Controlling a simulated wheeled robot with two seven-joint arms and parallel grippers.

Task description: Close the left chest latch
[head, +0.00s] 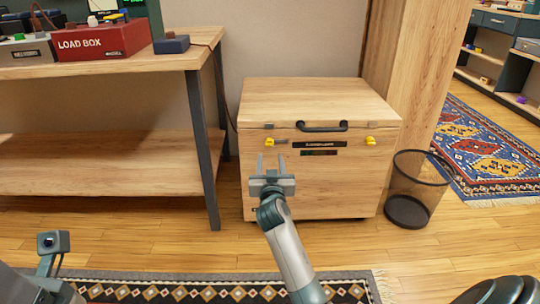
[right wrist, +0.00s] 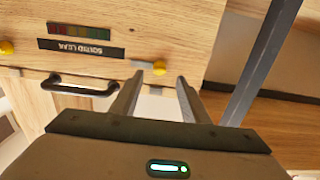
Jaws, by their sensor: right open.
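A light wooden chest (head: 318,100) stands against the wall with its lid down. The left chest latch (head: 269,142) is a yellow knob beside a small metal plate on the upper front; the right latch (head: 370,141) looks alike. My right gripper (head: 271,160) is open and empty, its fingers pointing at the chest front just below the left latch. In the right wrist view, turned upside down, the left latch (right wrist: 159,68) shows between the fingertips (right wrist: 160,77); contact cannot be told. My left gripper's fingers are not in view.
A black handle (head: 322,127) sits between the latches above a dark label (head: 318,144). A wood bench (head: 140,62) with dark metal legs stands left. A mesh bin (head: 412,190) stands right of the chest. The floor in front is clear to a patterned rug (head: 200,290).

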